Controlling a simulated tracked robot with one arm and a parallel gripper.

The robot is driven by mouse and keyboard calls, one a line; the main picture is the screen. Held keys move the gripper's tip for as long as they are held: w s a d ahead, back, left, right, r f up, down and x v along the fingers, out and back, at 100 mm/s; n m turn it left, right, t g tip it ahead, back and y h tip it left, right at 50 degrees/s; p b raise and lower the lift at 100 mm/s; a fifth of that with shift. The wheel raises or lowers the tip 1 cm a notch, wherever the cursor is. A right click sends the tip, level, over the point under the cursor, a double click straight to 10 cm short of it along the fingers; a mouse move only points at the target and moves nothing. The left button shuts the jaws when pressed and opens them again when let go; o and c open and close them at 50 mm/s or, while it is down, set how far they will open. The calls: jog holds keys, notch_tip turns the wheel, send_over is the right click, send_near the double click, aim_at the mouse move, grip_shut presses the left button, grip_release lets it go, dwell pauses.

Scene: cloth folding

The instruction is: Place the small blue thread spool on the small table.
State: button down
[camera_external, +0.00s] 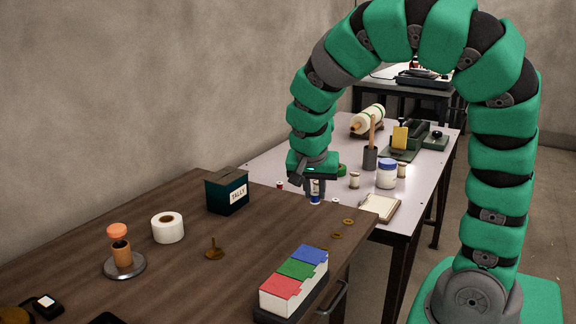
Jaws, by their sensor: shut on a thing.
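My gripper (313,188) points down over the far edge of the dark wooden table and is shut on a small blue and white spool (315,198). The fingers partly hide the spool. I cannot tell whether its base touches the wooden top or hangs just above it. A pale-topped table (266,166) stands behind the wooden one, and a dark table (441,92) stands farther back. The picture does not settle which of these is the small table.
The dark wooden table (185,275) bears a tally box (226,192), a white roll (168,228), a stamp on a round base (122,257) and a coloured card box (293,281).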

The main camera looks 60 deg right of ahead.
jog(key=w+d, duration=0.3)
jog(key=w, duration=0.1)
jog(key=w+d+p, duration=0.1)
jog(key=w+d, duration=0.2)
jog(key=w, duration=0.2)
jog(key=w+d+f, duration=0.1)
jog(key=w+d, duration=0.2)
jog(key=w, duration=0.1)
jog(key=shift+w+d, duration=0.2)
jog(key=shift+w, duration=0.05)
jog(key=w+d+f, duration=0.1)
jog(key=w+d, duration=0.2)
jog(key=d, duration=0.4)
jog(key=w+d+f+p, duration=0.1)
jog(key=w+d, duration=0.2)
jog(key=d, duration=0.4)
jog(key=shift+w+d+f, duration=0.2)
jog(key=shift+w+f, duration=0.05)
jog(key=shift+w, duration=0.1)
notch_tip(320, 180, down, 10)
jog(key=shift+b, duration=0.35)
jog(key=shift+f, duration=0.1)
jog(key=c, duration=1.3)
grip_release()
